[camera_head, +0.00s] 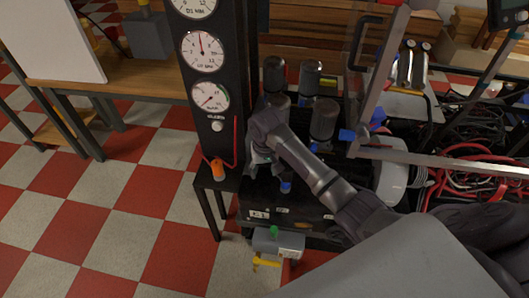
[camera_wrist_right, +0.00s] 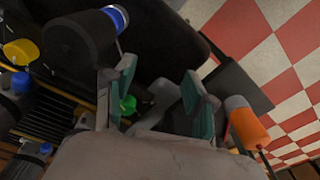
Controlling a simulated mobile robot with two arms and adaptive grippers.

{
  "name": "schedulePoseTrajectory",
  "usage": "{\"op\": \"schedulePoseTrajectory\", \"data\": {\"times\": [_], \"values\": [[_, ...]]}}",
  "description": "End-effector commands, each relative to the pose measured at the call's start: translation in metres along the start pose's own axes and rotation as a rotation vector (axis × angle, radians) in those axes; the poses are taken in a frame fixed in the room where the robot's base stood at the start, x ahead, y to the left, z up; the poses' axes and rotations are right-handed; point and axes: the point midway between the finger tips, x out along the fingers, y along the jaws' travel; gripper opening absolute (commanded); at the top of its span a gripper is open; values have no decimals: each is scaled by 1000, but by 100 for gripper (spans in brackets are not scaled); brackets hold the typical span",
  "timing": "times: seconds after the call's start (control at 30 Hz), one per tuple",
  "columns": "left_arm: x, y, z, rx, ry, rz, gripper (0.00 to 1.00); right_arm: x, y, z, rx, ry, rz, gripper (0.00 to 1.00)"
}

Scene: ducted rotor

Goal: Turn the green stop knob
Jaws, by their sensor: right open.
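The green knob (camera_head: 274,231) sits on top of a grey box (camera_head: 290,243) at the front of the black unit, low in the head view. My right gripper (camera_head: 262,163) is above the black unit, behind and above the knob and apart from it. In the right wrist view the gripper (camera_wrist_right: 160,84) is open, its two teal-padded fingers spread with nothing held between them. A green piece (camera_wrist_right: 128,104) shows beside the left finger there, partly hidden; I cannot tell whether it is the same knob. My left gripper is out of view.
A black gauge panel (camera_head: 214,125) stands left of my right gripper, with an orange part (camera_head: 218,170) at its foot, also in the wrist view (camera_wrist_right: 247,126). A yellow handle (camera_head: 265,262) hangs below the grey box. Dark cylinders (camera_head: 323,118) stand behind my arm. Checkered floor lies open at left.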

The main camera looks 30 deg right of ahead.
Motion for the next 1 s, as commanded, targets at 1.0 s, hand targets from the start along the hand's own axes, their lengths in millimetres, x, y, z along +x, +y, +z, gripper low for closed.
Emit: {"op": "schedulePoseTrajectory", "data": {"times": [1.0], "values": [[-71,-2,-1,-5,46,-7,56,-8,37,-96,325,-61,36,56]]}}
